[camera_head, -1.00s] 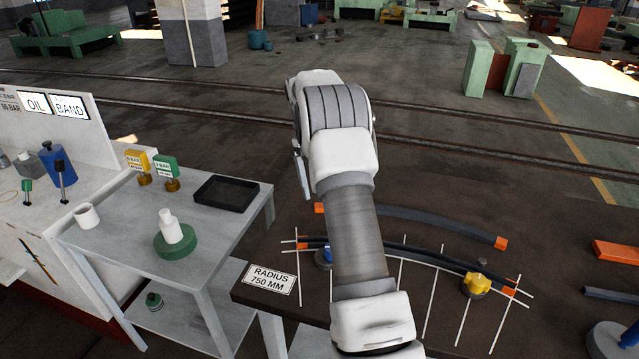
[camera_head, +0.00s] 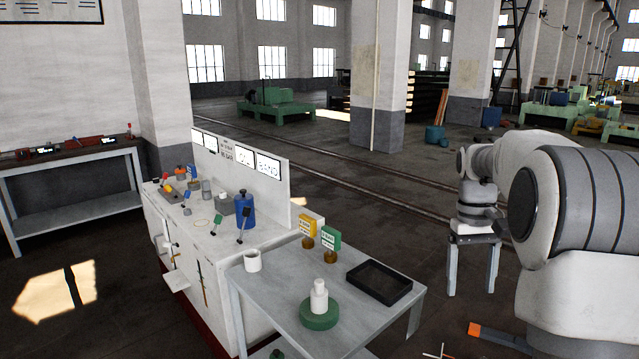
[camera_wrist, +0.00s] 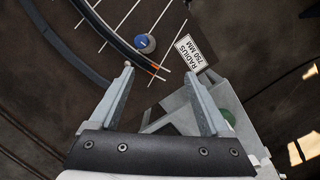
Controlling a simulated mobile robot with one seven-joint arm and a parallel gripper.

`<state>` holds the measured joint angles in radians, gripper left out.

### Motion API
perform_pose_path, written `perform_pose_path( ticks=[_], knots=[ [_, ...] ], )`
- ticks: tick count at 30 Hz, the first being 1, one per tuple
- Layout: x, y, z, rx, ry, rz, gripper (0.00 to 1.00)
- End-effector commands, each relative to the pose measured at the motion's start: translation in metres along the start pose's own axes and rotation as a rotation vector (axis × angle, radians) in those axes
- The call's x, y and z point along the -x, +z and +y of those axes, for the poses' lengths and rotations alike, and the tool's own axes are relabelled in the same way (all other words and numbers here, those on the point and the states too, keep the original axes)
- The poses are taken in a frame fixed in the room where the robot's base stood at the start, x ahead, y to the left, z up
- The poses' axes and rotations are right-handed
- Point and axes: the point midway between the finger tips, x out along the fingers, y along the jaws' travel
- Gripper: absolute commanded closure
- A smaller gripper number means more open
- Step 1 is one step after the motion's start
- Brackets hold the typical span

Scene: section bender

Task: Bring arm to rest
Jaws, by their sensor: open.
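My arm (camera_head: 580,220) fills the right side of the head view, folded close to the camera. My gripper is out of sight there. In the wrist view my gripper (camera_wrist: 158,80) is open, its two grey fingers spread with nothing between them. On that table a dark curved bar (camera_wrist: 110,35) with an orange end lies on a white-lined layout beside a blue knob (camera_wrist: 145,43). The "RADIUS 750 MM" sign (camera_wrist: 194,52) lies close by, beyond the right fingertip.
Open floor lies left of the console.

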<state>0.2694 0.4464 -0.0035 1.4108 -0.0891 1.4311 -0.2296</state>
Motion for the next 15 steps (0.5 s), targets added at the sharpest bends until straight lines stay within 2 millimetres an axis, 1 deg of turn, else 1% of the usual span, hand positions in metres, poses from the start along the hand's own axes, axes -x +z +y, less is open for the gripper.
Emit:
perform_pose_path(
  ticks=[1, 6, 12, 15],
  knots=[
    [0.01, 0.01, -0.008, 0.002, 0.004, 0.026, 0.19],
    [0.032, 0.039, -0.032, 0.004, 0.012, 0.111, 0.19],
    [0.048, 0.078, -0.058, 0.006, 0.017, 0.209, 0.19],
    [0.052, 0.098, -0.071, 0.007, 0.016, 0.258, 0.19]
  ],
)
